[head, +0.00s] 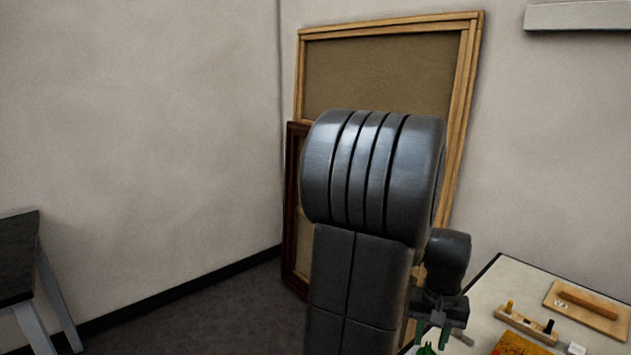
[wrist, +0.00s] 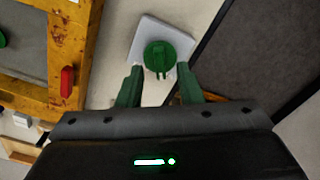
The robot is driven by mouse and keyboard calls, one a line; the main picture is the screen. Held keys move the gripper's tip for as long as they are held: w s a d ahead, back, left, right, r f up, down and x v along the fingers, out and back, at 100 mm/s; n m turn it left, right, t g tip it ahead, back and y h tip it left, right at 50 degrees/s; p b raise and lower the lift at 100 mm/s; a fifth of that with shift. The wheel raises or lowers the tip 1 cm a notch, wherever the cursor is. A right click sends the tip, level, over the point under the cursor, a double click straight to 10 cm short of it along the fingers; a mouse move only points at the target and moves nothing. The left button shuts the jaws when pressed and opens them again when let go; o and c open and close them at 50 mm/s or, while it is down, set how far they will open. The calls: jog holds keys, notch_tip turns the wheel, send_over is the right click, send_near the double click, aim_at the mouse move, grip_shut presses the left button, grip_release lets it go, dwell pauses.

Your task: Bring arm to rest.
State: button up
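My gripper (wrist: 160,72) has two green fingers, spread apart with nothing visibly held between them. Just beyond the fingertips in the wrist view is a round green piece with a raised grip (wrist: 160,57), on a pale square block (wrist: 143,36). The fingers seem clear of it, though the height between them is hard to tell. In the head view my gripper (head: 433,328) points down at the table's left edge, partly hidden by my arm. The green piece (head: 427,349) shows just below it at the picture's bottom edge.
The pale table (head: 488,292) carries a wooden peg rack (head: 526,325), a wooden board (head: 588,310), a small white block (head: 576,349) and an ornate golden frame (head: 514,345). A red piece (wrist: 67,82) lies on the frame. Large frames (head: 470,80) lean on the wall behind.

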notch_tip(320, 180, down, 2)
jog(key=shift+f, duration=0.1)
jog(key=shift+r, duration=0.2)
